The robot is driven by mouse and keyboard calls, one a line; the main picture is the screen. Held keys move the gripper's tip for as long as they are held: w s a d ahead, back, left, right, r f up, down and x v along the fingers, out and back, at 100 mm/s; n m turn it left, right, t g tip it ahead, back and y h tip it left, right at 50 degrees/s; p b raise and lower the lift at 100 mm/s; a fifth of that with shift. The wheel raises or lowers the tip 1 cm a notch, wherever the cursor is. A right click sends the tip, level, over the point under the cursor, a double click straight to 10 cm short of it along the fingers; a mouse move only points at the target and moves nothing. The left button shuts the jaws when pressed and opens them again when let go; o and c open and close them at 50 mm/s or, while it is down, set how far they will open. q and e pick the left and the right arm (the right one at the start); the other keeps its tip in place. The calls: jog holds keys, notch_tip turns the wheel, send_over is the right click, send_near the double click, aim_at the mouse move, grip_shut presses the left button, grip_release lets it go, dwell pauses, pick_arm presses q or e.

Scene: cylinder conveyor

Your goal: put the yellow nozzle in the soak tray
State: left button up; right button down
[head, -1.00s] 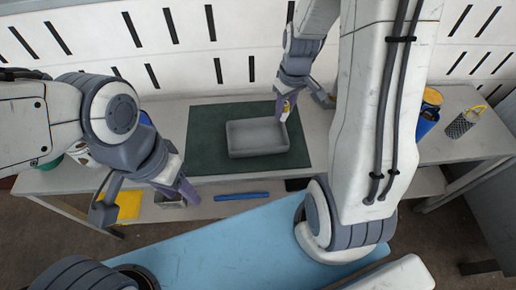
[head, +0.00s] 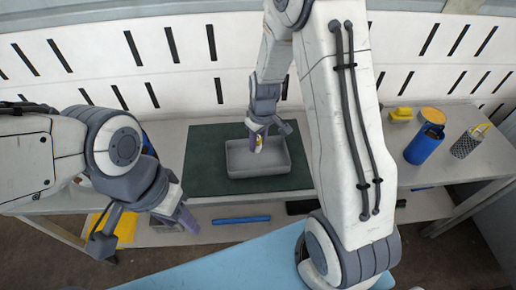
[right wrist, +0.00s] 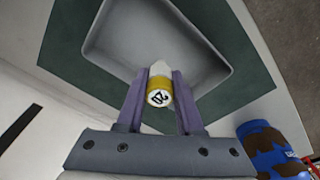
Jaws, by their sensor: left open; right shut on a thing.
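The yellow nozzle (right wrist: 160,90), with a white tip and a dark marking on its end, is held between the fingers of my right gripper (right wrist: 158,100). It also shows small in the head view (head: 258,146). The grey soak tray (head: 238,168) sits on a dark green mat (head: 203,160). My right gripper (head: 258,140) is above the tray, towards its back and middle in the head view. In the right wrist view the nozzle overlaps the near edge of the tray (right wrist: 215,45). My left gripper (head: 150,225) is open and empty, in front of the table at the left.
A blue container with an orange top (head: 424,145) and a grey patterned container (head: 467,142) stand on the table at the right. A small yellow object (head: 401,113) lies near the back. A blue bar (head: 241,219) lies below the tabletop.

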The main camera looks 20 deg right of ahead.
aim_at(257, 152)
notch_tip(257, 152, down, 4)
jog(key=shift+f, duration=0.1)
jog(key=shift+f, duration=0.1)
jog(key=c, duration=1)
grip_release()
jog(key=shift+f, duration=0.1)
jog(key=o, duration=0.5)
jog(key=shift+c, duration=0.2)
